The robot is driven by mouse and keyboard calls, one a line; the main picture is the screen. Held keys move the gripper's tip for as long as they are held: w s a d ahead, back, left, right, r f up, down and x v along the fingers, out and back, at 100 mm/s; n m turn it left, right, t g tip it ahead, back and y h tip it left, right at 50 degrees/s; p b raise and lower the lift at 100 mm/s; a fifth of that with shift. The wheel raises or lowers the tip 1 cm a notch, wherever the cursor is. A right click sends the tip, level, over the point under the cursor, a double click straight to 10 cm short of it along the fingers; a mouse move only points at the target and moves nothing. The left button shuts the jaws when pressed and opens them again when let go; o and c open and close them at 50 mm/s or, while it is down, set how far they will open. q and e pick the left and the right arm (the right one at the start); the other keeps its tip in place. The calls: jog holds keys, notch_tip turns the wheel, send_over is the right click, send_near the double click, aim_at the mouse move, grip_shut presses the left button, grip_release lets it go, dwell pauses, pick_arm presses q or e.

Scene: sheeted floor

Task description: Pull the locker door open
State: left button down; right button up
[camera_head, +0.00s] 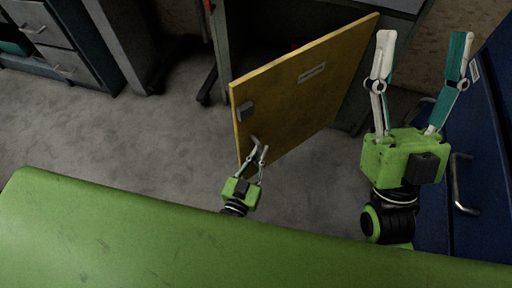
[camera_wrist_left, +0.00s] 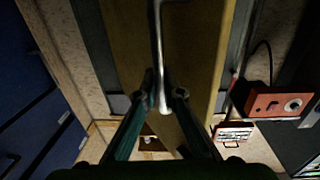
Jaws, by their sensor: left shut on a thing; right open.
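The yellow locker door (camera_head: 310,95) stands swung open in the head view, with a small label and a dark lock block near its free edge. In the left wrist view the door (camera_wrist_left: 205,60) fills the upper middle. My left gripper (camera_head: 258,152) is at the door's lower free corner, shut on the metal door handle (camera_head: 254,139). In the left wrist view the handle (camera_wrist_left: 157,45) runs down between the fingertips (camera_wrist_left: 163,95). My right gripper (camera_head: 422,45) is open and empty, raised at the right of the door.
Grey drawers (camera_head: 45,30) stand at the upper left. A blue cabinet (camera_head: 485,130) with a metal handle stands at the right, close to my right arm. A red device (camera_wrist_left: 280,103) shows in the left wrist view. The grey floor (camera_head: 150,140) left of the door is clear.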

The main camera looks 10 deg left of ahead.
pick_arm(q)
jog(key=c, duration=2.2)
grip_release()
jog(key=shift+o, duration=0.2)
jog(key=s+a, duration=0.1)
jog(key=s, duration=0.6)
jog(key=shift+s, duration=0.2)
